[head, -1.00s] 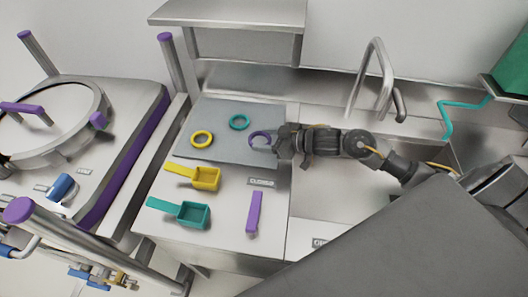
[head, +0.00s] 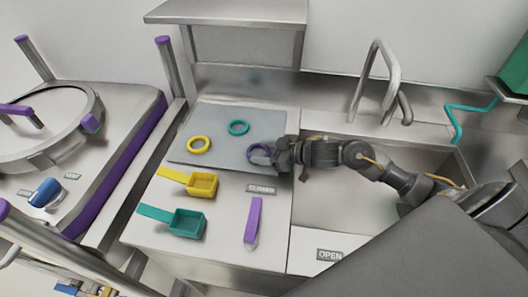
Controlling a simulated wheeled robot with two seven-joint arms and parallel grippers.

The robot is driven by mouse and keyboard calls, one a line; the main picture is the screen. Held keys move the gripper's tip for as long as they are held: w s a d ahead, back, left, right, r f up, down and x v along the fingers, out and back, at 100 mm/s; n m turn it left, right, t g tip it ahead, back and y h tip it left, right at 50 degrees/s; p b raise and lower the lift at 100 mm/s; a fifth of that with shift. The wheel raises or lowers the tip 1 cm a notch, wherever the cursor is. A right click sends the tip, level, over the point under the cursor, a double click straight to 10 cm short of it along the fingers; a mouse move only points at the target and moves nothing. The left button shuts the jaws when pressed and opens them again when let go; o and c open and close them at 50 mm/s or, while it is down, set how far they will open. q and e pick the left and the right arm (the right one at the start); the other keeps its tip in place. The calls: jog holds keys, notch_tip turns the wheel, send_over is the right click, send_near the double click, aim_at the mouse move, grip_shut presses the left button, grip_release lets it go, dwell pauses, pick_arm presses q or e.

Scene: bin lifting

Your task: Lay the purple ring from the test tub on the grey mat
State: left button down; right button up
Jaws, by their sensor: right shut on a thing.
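The purple ring (head: 258,151) is at the right part of the grey mat (head: 216,157), low over it or touching it; I cannot tell which. My right gripper (head: 270,153) is shut on the ring's right side, and its fingers hide part of the ring. A yellow ring (head: 198,145) and a teal ring (head: 238,128) lie flat on the mat. My left gripper is not in view. I cannot tell which thing is the test tub.
A yellow scoop (head: 202,185), a teal scoop (head: 187,223) and a purple-handled item (head: 253,220) lie in front of the mat. A sink (head: 330,205) with a tap (head: 376,80) is at the right. A shelf (head: 228,14) hangs behind.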

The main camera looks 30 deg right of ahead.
jog(key=o, duration=1)
jog(key=shift+r, duration=0.15)
jog(key=v, duration=0.5)
jog(key=b+v, duration=0.1)
jog(key=v, duration=0.4)
jog(key=shift+s+d+f, duration=0.1)
jog(key=shift+d+f, duration=0.05)
jog(key=shift+f, duration=0.05)
jog(key=shift+v, duration=0.9)
jog(key=shift+r, duration=0.15)
